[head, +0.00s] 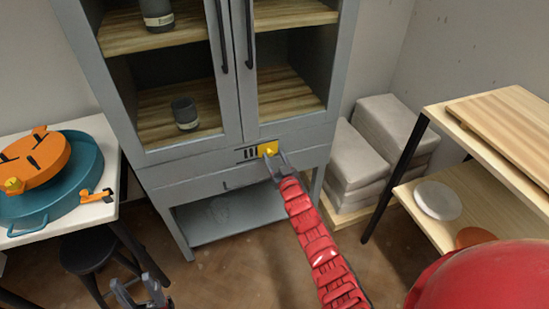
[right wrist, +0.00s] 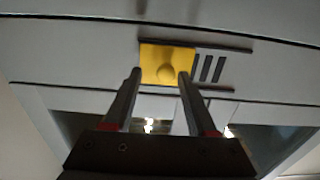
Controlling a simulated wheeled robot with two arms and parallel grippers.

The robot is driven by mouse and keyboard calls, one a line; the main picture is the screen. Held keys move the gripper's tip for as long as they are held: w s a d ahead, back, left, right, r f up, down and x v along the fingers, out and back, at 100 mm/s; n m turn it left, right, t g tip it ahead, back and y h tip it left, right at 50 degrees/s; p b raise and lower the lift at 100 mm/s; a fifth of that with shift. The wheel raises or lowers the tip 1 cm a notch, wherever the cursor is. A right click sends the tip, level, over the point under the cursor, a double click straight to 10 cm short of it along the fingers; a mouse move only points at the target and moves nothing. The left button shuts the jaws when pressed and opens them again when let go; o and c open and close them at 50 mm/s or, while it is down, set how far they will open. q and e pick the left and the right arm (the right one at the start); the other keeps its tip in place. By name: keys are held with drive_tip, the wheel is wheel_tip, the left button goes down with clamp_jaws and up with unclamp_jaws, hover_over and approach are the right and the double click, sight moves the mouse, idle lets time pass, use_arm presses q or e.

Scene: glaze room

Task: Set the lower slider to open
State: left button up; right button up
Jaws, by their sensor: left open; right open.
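A yellow slider plate (head: 268,149) with a small round knob sits on the rail below the grey cabinet's (head: 190,156) glass doors. It is at the right of its slot in the head view, with black bars showing to its left. In the right wrist view the slider (right wrist: 152,55) has the bars on its right. My right gripper (head: 275,157) is open at the slider, its fingertips on either side of the knob; I cannot tell whether they touch it. My left gripper (head: 132,286) is open and empty, low at the bottom left. No second slider is visible.
A white table (head: 90,220) with a teal basin (head: 75,180) and orange lid stands at left, a dark stool (head: 88,250) below it. Grey stacked blocks (head: 358,155) and a wooden shelf (head: 450,180) are at right. Dark cups stand inside the cabinet.

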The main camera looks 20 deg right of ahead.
drive_tip(key=shift+s, duration=0.1)
drive_tip(key=s, duration=1.7)
drive_tip(key=shift+s+d, duration=0.15)
drive_tip(key=shift+d, duration=0.15)
